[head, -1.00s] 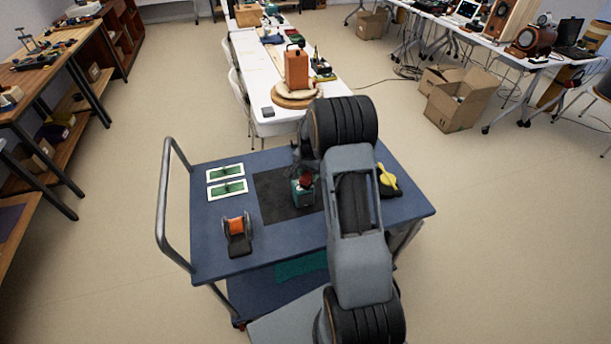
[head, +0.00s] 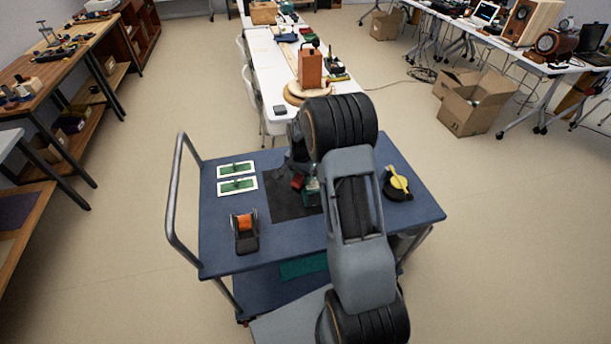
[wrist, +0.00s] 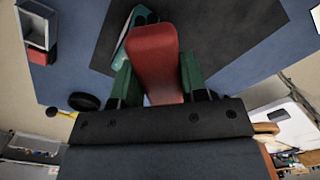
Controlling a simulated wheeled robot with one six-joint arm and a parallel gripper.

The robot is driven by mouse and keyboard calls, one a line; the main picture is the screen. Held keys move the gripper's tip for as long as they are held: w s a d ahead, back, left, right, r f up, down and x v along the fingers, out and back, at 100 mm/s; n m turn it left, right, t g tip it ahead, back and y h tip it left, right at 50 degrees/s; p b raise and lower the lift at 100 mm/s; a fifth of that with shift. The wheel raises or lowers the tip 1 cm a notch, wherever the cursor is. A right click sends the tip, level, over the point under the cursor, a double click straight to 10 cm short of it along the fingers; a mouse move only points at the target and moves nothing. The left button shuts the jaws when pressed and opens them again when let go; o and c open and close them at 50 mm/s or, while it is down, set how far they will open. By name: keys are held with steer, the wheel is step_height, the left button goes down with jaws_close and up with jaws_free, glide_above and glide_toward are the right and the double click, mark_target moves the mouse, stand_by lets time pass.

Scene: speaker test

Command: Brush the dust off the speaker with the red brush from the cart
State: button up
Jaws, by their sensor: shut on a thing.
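The red brush (wrist: 155,55) is between the green fingertips of my gripper (wrist: 158,78), which is shut on it. In the head view the brush (head: 297,182) shows as a small red patch over the cart's dark mat, with my gripper (head: 298,166) largely hidden by my arm. A teal-green holder (head: 312,196) stands on the mat just right of the brush; it also shows behind the brush in the wrist view (wrist: 137,18). An upright orange-brown box, seemingly the speaker (head: 310,68), stands on a round wooden base on the white table. Dust cannot be made out.
The white table (head: 270,75) stands beyond. Cardboard boxes (head: 475,105) lie right. Floor is clear on both sides of the cart.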

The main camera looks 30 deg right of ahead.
steer(key=shift+d+r, duration=0.1)
steer(key=shift+r, duration=0.85)
steer(key=shift+r+p, duration=1.85)
steer(key=shift+r, duration=0.75)
